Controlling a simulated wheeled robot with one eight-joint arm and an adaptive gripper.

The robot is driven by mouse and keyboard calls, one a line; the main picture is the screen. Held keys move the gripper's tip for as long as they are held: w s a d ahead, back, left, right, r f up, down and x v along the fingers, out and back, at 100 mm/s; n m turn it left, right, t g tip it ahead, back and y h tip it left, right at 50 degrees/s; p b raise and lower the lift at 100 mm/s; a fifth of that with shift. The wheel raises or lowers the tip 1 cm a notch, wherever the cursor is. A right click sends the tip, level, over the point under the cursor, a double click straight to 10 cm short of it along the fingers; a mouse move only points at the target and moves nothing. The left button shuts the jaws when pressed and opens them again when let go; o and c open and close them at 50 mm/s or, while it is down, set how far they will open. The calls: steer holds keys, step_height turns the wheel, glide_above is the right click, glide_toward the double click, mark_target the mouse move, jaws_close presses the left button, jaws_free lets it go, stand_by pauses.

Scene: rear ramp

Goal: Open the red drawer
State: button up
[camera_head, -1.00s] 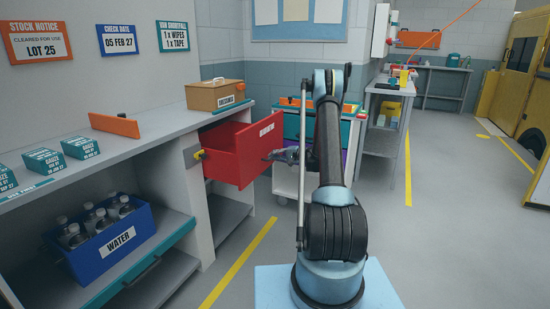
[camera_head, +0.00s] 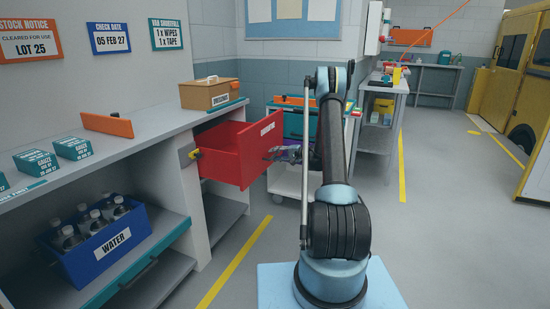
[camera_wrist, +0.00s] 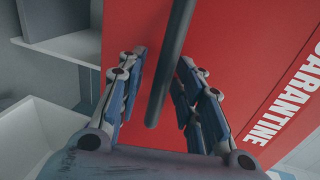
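The red drawer (camera_head: 225,157) stands pulled out from the counter in the head view, and its inside shows from above. A white label, partly readable as "QUARANTINE" in the wrist view, is on its red front (camera_wrist: 240,60). My gripper (camera_head: 270,153) is right at the front in the head view. In the wrist view my gripper (camera_wrist: 162,62) has its two fingers apart, one on each side of the dark bar handle (camera_wrist: 176,50). Gaps show between the handle and both fingers. The fingertips are close to the red front; contact is unclear.
A blue water crate (camera_head: 110,248) sits on the shelf below. A cart (camera_head: 290,184) stands behind my arm. Open floor (camera_head: 460,235) lies to the right.

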steer(key=shift+s, duration=0.1)
steer(key=v, duration=1.2)
steer(key=s+a+r+n+g+h, duration=0.1)
steer(key=s+a+r+g+h, duration=0.1)
steer(key=s+a+r, duration=0.4)
steer(key=s+a+r+n+g+h, duration=0.1)
steer(key=s+r+h, duration=0.1)
steer(key=s+r, duration=0.7)
steer(key=s+a+r+n+g+h, duration=0.15)
steer(key=s+h, duration=0.25)
steer(key=s, duration=1.5)
steer(key=s+d+f+h, duration=0.2)
steer(key=s, duration=0.6)
steer(key=s+d+f+n+h, duration=0.1)
steer(key=s+d+f+h, duration=0.1)
steer(key=s, duration=0.6)
steer(key=s+d+f+n+h, duration=0.1)
steer(key=s+d+f, duration=0.2)
steer(key=s, duration=0.5)
steer(key=shift+s+f+g+h, duration=0.15)
steer(key=shift+f+g+h, duration=0.2)
steer(key=shift+f+h, duration=0.1)
